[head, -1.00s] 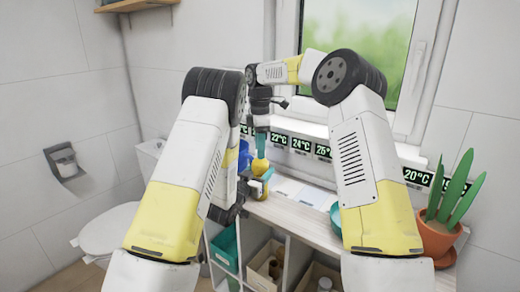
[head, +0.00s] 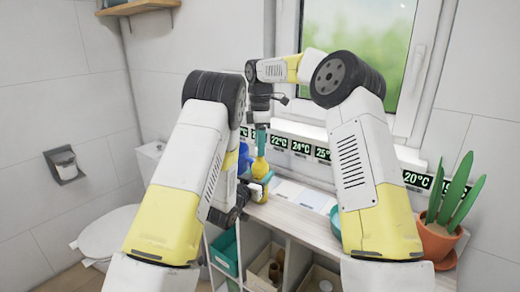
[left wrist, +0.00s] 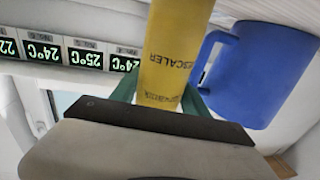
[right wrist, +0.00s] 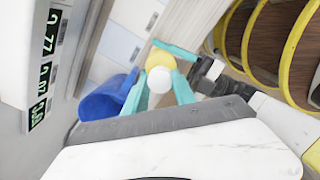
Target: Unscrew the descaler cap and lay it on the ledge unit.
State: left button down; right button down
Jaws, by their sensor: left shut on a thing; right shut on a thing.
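The yellow descaler bottle (head: 261,168) stands upright over the window end of the ledge unit (head: 305,222). Its label shows upside down in the left wrist view (left wrist: 170,55). My left gripper (head: 262,184) is shut on the bottle's body from the side, its green fingers on either side of it in the left wrist view. My right gripper (head: 261,143) points down from above the bottle. In the right wrist view its teal fingers close on the white cap (right wrist: 159,80), with yellow bottle (right wrist: 158,61) just behind. I cannot tell whether cap and bottle touch.
A blue mug (left wrist: 262,70) stands close beside the bottle. Temperature displays (head: 300,146) line the wall behind. A potted plant (head: 440,235) stands at the right end, near a teal bowl (head: 336,222). Open compartments below hold bins (head: 225,252). The wooden top between is mostly clear.

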jog(key=shift+r, duration=0.1)
jog(key=shift+r, duration=2)
pick_arm(q)
jog(key=shift+c, duration=2.3)
grip_release()
